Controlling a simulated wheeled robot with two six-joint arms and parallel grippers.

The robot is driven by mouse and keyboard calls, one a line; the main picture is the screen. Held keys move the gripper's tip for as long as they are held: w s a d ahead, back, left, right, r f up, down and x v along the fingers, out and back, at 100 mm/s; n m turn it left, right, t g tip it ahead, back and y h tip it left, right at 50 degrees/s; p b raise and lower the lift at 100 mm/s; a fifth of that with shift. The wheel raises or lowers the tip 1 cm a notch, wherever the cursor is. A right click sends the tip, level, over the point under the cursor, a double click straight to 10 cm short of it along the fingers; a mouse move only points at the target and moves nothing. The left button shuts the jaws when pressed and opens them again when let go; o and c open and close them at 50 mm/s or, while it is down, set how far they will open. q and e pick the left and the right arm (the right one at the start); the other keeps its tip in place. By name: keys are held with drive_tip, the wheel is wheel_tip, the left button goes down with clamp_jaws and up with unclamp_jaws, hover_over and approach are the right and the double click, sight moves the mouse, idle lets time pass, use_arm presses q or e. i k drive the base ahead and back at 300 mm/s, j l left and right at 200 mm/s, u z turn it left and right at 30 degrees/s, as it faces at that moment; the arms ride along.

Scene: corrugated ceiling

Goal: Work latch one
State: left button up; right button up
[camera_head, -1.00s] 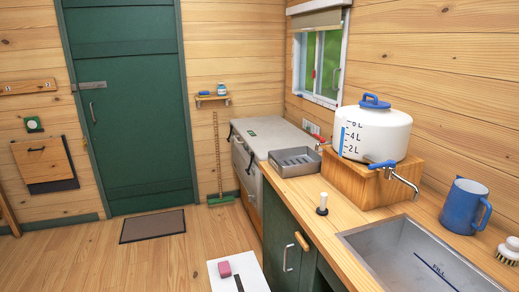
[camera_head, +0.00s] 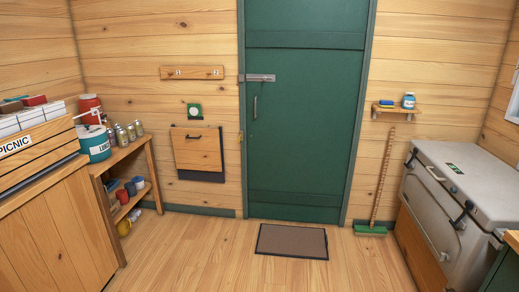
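No part is clearly marked as latch one. A grey metal latch (camera_head: 258,78) sits across the left edge of the green door (camera_head: 305,120), which is closed. A grey chest (camera_head: 465,165) at the right has two dark latches on its front edge, a far latch (camera_head: 412,156) and a near latch (camera_head: 463,215). The chest's lid is down. I cannot tell whether any of these latches is fastened. Neither of my grippers is in view.
A brown mat (camera_head: 291,241) lies before the door. A green broom (camera_head: 371,229) leans on the wall beside the chest. A shelf unit (camera_head: 150,185) and a picnic crate (camera_head: 35,150) stand at left. The middle floor is clear.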

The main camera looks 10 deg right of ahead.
sight(415, 151)
drive_tip(key=i+z, duration=0.15)
drive_tip(key=i, duration=0.4)
drive_tip(key=i+j+z, duration=0.15)
drive_tip(key=i, duration=0.35)
drive_tip(key=i+j+z, duration=0.1)
drive_tip(key=i, duration=0.45)
drive_tip(key=i+z, duration=0.3)
drive_tip(key=i, duration=0.25)
drive_tip(key=i+j+z, duration=0.1)
drive_tip(key=i+z, duration=0.15)
drive_tip(key=i, duration=0.25)
drive_tip(key=i+j+z, duration=0.3)
drive_tip(key=i, duration=0.25)
